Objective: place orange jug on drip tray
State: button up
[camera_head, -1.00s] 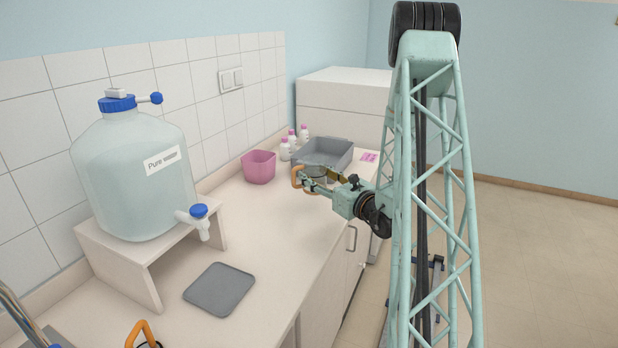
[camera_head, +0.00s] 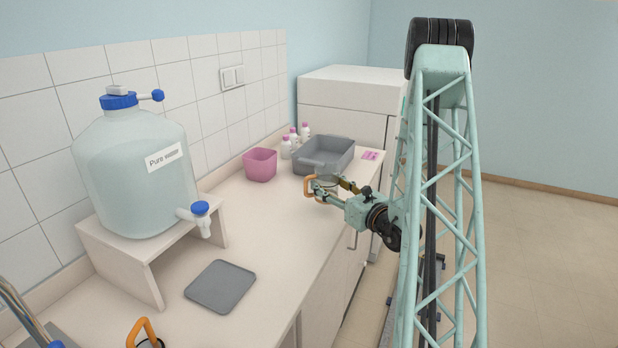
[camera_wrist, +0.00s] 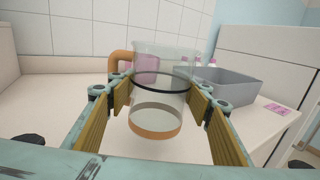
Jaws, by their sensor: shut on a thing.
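The orange jug (camera_wrist: 158,112) is clear, with an orange handle on its left, an orange base and a dark band around its middle. My gripper (camera_wrist: 160,95) is shut on it, one finger on each side, in the wrist view. In the head view the jug (camera_head: 327,182) is small and partly hidden by my gripper (camera_head: 332,188), near the counter's front edge. It looks upright; I cannot tell if it clears the counter. A flat grey square tray, the drip tray (camera_head: 221,286), lies empty on the counter in front of the water carboy stand.
A large water carboy (camera_head: 135,175) with a blue tap stands on a stand (camera_head: 150,258) at left. A pink bin (camera_head: 260,165), a grey tub (camera_head: 325,155) and several bottles sit farther back. Another orange handle (camera_head: 142,331) shows at the bottom edge. The mid-counter is clear.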

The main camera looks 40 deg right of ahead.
jog(key=w+d+f+b, duration=0.1)
jog(key=w+d, duration=0.3)
jog(key=w, duration=1)
jog(key=shift+w+f+b, duration=0.2)
jog(key=shift+w+b, duration=0.1)
jog(key=shift+b, duration=0.05)
jog(key=shift+f+b, duration=0.45)
jog(key=shift+f, duration=1.3)
jog(key=shift+f, duration=0.15)
jog(key=o, duration=0.9)
jog(key=shift+s, duration=0.15)
jog(key=s, duration=0.4)
jog(key=s+a+p, duration=0.1)
jog(key=s, duration=0.6)
jog(key=shift+s+a, duration=0.15)
jog(key=shift+s, duration=0.15)
jog(key=shift+c, duration=0.7)
